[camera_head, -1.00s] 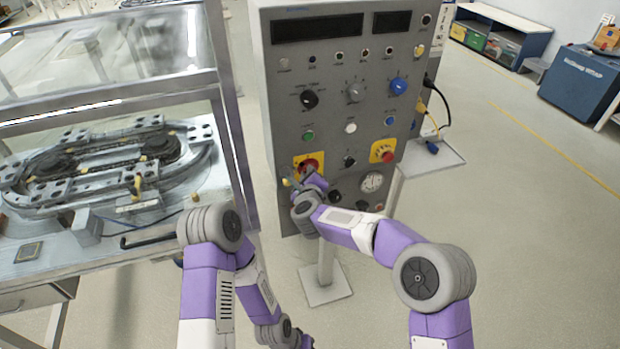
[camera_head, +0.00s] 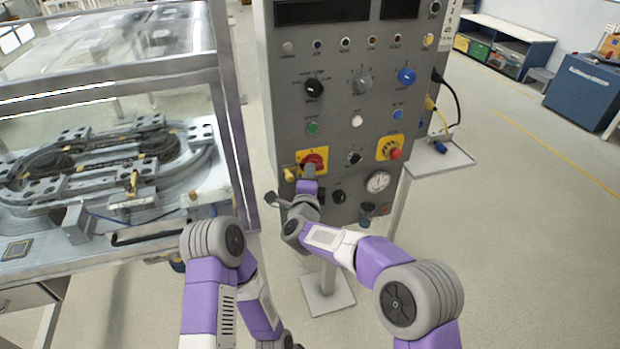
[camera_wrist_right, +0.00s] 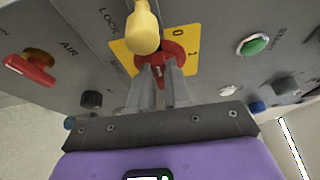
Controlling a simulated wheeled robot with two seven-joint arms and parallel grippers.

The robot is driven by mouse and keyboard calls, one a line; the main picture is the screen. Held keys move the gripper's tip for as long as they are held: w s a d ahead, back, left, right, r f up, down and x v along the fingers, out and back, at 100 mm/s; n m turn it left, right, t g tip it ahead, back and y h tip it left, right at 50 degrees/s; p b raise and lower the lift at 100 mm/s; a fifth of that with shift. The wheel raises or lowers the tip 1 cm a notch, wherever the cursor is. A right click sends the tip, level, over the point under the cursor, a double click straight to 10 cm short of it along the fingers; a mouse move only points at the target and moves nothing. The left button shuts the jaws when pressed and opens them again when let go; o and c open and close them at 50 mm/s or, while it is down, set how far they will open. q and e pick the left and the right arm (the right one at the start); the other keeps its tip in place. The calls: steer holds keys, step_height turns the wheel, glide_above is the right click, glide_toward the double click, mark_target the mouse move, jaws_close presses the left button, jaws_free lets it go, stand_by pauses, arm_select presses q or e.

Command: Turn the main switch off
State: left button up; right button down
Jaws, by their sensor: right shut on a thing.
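The main switch is a red rotary knob (camera_head: 313,160) on a yellow plate, low on the left of the grey control panel. It also shows in the right wrist view (camera_wrist_right: 176,52), with "0" and "1" marked beside it. My right gripper (camera_head: 309,173) reaches it from below. In the right wrist view its two fingers (camera_wrist_right: 162,78) are shut on the red handle, one on each side. A yellow lock piece (camera_wrist_right: 143,28) sits close to the knob and covers part of the plate. I cannot tell which mark the handle points at. My left gripper is out of view.
A red lever (camera_wrist_right: 32,68) shows in the right wrist view. The glass-sided ring track table (camera_head: 110,190) stands left. Open floor lies at the right.

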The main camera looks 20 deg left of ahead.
steer(key=shift+w+d+r, duration=0.2)
steer(key=shift+d+r, duration=0.05)
steer(key=shift+r, duration=0.05)
steer(key=c, duration=1.1)
jaws_free()
steer(key=shift+f, duration=0.15)
steer(key=shift+a+f, duration=0.15)
steer(key=v, duration=0.7)
steer(key=shift+s, duration=0.35)
